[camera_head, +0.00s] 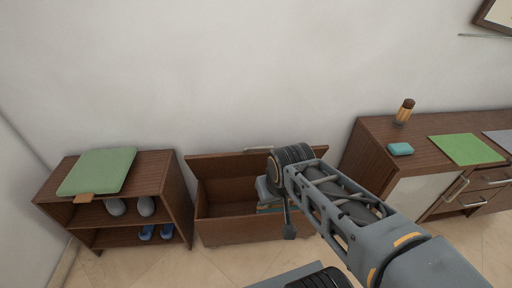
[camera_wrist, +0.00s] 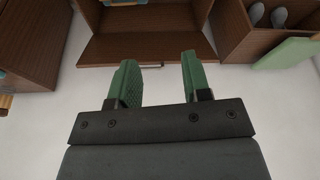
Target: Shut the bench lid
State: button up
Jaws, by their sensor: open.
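The brown wooden bench (camera_head: 255,231) stands against the wall with its box open. Its lid (camera_head: 222,167) is raised at the back, near the wall, with a pale bar handle (camera_head: 258,149) on its top edge. In the wrist view the lid (camera_wrist: 120,47) lies beyond the fingers, and its handle (camera_wrist: 151,66) appears between the fingertips. My gripper (camera_wrist: 158,61) is open, its two green fingers apart with nothing between them that they touch. In the head view my arm covers the lid's right part and hides most of the gripper. The distance from fingers to handle is unclear.
A shoe rack (camera_head: 183,196) with a green cushion (camera_head: 98,171) stands left of the bench. A cabinet (camera_head: 375,150) with a teal block (camera_head: 400,149), a jar (camera_head: 404,112) and a green mat (camera_head: 467,149) stands right.

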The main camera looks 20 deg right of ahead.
aim_at(253, 162)
jog(key=z, duration=0.35)
jog(key=i, duration=1.05)
jog(key=z, duration=0.05)
